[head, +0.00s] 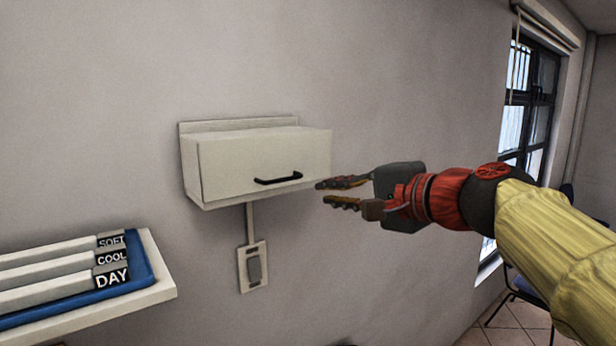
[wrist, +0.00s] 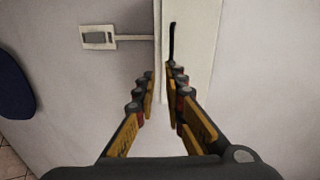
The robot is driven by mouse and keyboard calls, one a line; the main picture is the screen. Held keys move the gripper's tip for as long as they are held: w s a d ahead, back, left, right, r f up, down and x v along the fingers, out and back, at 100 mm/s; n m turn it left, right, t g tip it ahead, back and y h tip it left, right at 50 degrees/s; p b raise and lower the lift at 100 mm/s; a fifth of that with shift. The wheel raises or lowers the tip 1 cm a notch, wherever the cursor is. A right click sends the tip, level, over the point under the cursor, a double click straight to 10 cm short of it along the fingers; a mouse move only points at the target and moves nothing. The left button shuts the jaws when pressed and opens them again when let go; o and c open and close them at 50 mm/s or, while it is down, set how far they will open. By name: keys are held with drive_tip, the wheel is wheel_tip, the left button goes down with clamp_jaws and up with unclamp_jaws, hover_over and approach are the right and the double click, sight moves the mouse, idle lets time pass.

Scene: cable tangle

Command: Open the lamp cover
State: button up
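The lamp cover (head: 240,163) is a white box front on the wall, with a black bar handle (head: 278,179) near its lower edge. The cover looks closed. In the wrist view the cover (wrist: 195,50) runs up the middle, and the handle (wrist: 173,42) stands ahead of the fingers. My gripper (head: 322,192) is just right of the box, pointing left toward the handle. It also shows in the wrist view (wrist: 160,78), its fingers apart with nothing between them. It is open and does not appear to touch the handle.
A wall switch (head: 253,266) sits below the box, joined by a thin conduit. A window (head: 530,100) and a chair (head: 525,297) are at right.

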sight(288, 179)
drive_tip(key=x, duration=0.4)
drive_tip(key=r+p+x, duration=0.1)
drive_tip(key=x, duration=0.4)
drive_tip(key=r+p+x, duration=0.1)
drive_tip(key=x, duration=0.4)
drive_tip(key=shift+w+a, duration=0.25)
drive_tip(key=shift+a, duration=0.2)
drive_tip(key=shift+w+a, duration=0.15)
drive_tip(key=shift+w, duration=0.15)
clamp_jaws()
drive_tip(key=shift+p, duration=0.4)
